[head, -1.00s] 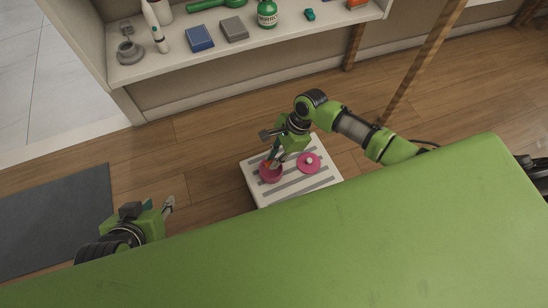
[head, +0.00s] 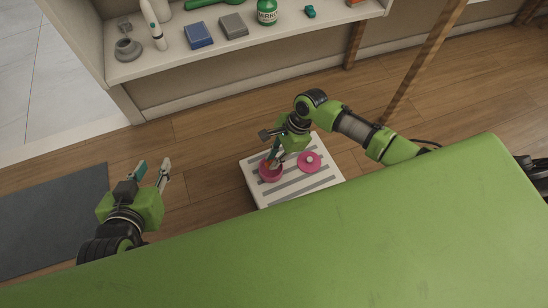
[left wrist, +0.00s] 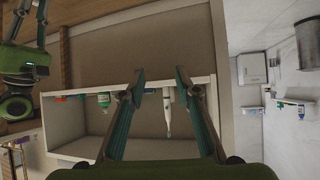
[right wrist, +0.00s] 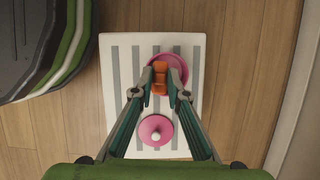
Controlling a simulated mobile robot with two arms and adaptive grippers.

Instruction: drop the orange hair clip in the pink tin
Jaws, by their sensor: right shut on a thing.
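The pink tin (head: 267,176) stands open on a white, grey-striped stool top. It also shows in the right wrist view (right wrist: 182,62), partly hidden by my fingers. Its pink lid (head: 309,162) with a pale knob lies beside it, apart from it. My right gripper (right wrist: 160,90) is shut on the orange hair clip (right wrist: 160,76), which is over the tin's near left part in that view. In the head view my right gripper (head: 273,160) points down at the tin, and the clip is barely visible. My left gripper (head: 153,172) is open and empty, away from the stool.
The stool top (head: 262,194) stands on a wood floor. A shelf (head: 285,40) at the back holds a blue box (head: 199,36), a grey box (head: 234,27), a green bottle (head: 267,11) and a grey cup (head: 127,48). A dark mat (head: 50,220) lies at left.

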